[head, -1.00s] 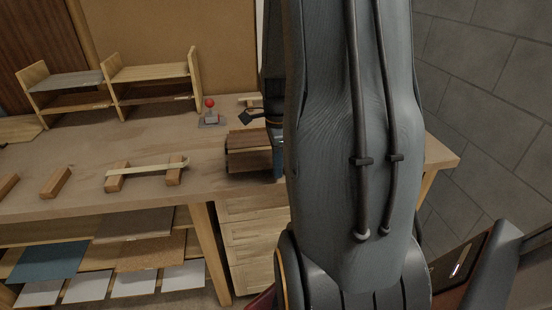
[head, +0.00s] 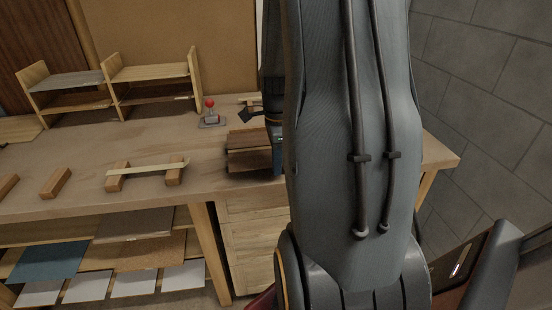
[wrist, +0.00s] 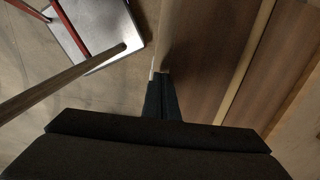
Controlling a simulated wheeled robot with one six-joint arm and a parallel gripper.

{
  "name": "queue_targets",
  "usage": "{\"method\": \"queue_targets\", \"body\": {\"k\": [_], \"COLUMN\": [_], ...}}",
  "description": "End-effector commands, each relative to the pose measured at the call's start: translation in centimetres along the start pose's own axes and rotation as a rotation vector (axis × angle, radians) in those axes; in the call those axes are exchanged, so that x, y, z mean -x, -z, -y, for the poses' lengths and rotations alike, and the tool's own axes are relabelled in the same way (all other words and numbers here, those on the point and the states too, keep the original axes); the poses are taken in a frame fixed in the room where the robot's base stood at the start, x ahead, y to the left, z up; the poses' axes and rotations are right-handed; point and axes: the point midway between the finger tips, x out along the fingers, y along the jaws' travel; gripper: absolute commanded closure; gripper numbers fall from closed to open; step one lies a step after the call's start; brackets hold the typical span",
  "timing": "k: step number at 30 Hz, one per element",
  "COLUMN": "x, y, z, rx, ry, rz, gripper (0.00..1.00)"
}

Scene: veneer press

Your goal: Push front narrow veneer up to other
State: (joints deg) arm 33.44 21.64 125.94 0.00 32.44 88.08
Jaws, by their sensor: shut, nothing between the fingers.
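In the wrist view two dark brown veneer strips lie side by side, the near one (wrist: 195,55) and the other (wrist: 287,62), with a pale band between them. In the head view the brown veneers (head: 248,150) lie at the bench's right end, partly hidden by my arm. My gripper (wrist: 160,76) is shut and empty. Its fingertips are at the left edge of the near strip in the wrist view; I cannot tell whether they touch it. In the head view my arm hides the fingertips.
A red-knobbed lever on a metal base (head: 211,121) stands behind the veneers. A small two-bay rack (head: 110,88) is at the back left. A pale strip (head: 148,170) rests on two wooden blocks. Clear bench top (head: 120,145) lies between them.

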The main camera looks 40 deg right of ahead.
Motion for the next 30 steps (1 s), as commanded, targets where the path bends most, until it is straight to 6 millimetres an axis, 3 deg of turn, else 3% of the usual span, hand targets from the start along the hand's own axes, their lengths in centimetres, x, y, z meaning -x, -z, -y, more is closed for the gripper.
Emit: {"method": "queue_targets", "body": {"k": [30], "x": [0.0], "y": [0.0], "z": [2.2], "rx": [0.000], "ry": [0.001], "rz": [0.000], "gripper": [1.00]}}
